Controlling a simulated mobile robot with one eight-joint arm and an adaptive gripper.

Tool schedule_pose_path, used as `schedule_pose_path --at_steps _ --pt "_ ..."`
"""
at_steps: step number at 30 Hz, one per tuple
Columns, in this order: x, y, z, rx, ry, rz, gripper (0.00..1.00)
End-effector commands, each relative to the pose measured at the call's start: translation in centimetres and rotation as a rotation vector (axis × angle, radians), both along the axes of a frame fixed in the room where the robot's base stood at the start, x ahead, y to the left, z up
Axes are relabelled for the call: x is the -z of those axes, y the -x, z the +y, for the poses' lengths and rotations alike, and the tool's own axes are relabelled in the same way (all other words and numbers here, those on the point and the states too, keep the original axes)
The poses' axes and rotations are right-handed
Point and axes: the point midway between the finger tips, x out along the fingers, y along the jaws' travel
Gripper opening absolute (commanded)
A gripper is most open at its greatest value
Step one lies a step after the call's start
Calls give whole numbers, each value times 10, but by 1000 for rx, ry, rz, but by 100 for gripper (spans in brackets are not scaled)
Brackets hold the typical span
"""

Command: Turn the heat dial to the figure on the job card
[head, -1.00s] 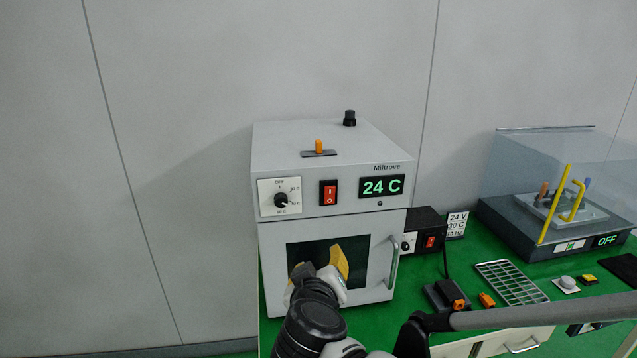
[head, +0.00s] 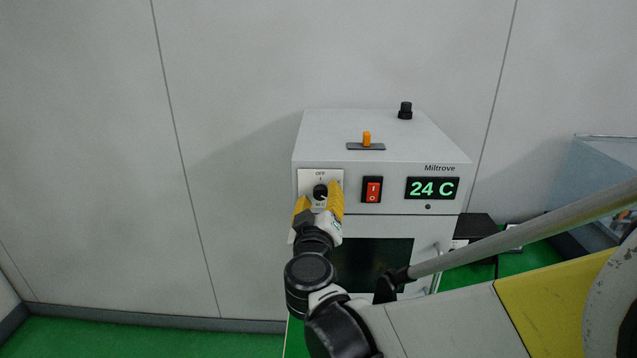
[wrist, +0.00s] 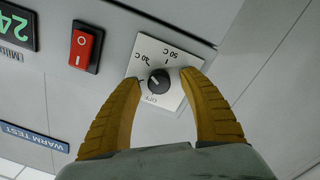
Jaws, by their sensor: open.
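The heat dial is a round black knob (head: 320,191) on a white scale plate (head: 307,176) at the upper left of the grey oven's front. In the wrist view the knob (wrist: 159,81) shows with the plate turned over, OFF at the bottom and figures such as 50 C at the top. Its exact setting is too small to read surely. My gripper (head: 318,192) is open, its yellow fingers on either side of the knob; the wrist view (wrist: 160,76) shows gaps at both sides. The card right of the oven is mostly hidden now.
The oven's red rocker switch (head: 372,190) and green display (head: 432,188), reading 24 C, are right of the dial. An orange-knobbed slider (head: 366,140) and a black knob (head: 405,111) are on top. A clear-covered unit (head: 590,180) stands at right.

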Motion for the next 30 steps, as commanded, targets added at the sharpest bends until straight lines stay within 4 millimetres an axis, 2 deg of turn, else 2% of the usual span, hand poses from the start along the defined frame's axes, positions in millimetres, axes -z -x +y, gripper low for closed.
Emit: schedule_pose_path --at_steps 4,11,14,16,17,30 --pt "0 -8 -1 0 0 0 50" --pt "0 -8 -1 0 0 0 50" --pt "0 -8 -1 1 0 1 24" --pt "0 -8 -1 1 0 1 3" --pt "0 -8 -1 1 0 1 0" --pt "0 -8 -1 0 72 4 0"
